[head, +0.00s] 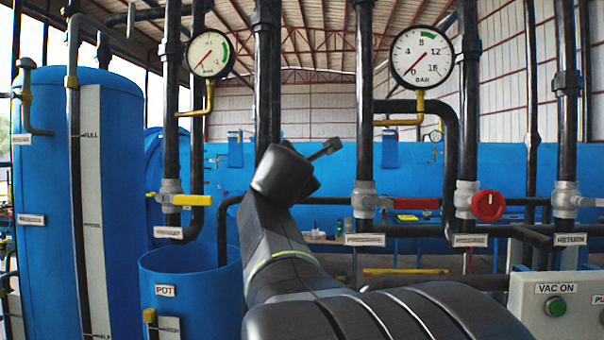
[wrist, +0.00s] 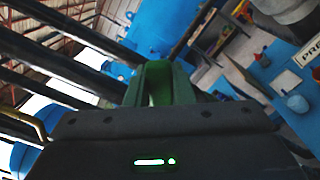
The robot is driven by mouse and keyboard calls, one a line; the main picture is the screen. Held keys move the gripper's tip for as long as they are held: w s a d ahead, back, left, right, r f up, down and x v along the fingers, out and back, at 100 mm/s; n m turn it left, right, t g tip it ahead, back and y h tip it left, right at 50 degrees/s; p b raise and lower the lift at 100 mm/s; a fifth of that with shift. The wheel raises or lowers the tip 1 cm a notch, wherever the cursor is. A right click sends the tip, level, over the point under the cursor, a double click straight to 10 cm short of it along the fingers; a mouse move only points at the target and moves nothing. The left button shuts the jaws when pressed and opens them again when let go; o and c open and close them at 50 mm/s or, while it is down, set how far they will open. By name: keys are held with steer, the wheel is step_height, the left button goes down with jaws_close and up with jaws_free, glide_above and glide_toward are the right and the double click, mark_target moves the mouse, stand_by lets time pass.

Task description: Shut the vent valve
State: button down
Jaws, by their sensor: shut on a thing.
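My gripper (wrist: 158,66) shows in the wrist view, shut on a green handle (wrist: 160,88) that stands up beyond its dark body. Where the handle ends and the fingers begin is hard to tell. In the head view my dark arm rises through the middle, and its wrist hides the jaws and the green handle. The wrist is in front of a black vertical pipe (head: 267,70), left of the valve with the red handle. No label reading "vent" is legible. The valve body and its exact handle angle are hidden.
A yellow-handled valve (head: 180,199) is to the left, above the blue pot (head: 190,300). To the right are a red-handled valve (head: 416,203), a round red knob (head: 488,205) and the return valve (head: 568,200). Two gauges (head: 422,58) (head: 209,54) hang above.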

step_height(320, 180, down, 8)
steer(key=d+m+b, duration=0.2)
steer(key=m+b, duration=0.5)
steer(key=b, duration=0.2)
steer(key=shift+d, duration=0.25)
steer(key=c, duration=1.2)
jaws_free()
steer(key=shift+c, duration=0.2)
steer(key=shift+r, duration=0.1)
steer(key=shift+s, duration=0.15)
steer(key=s+b, duration=0.1)
steer(key=s, duration=1.2)
steer(key=shift+s+a, duration=0.25)
steer(key=shift+s, duration=0.05)
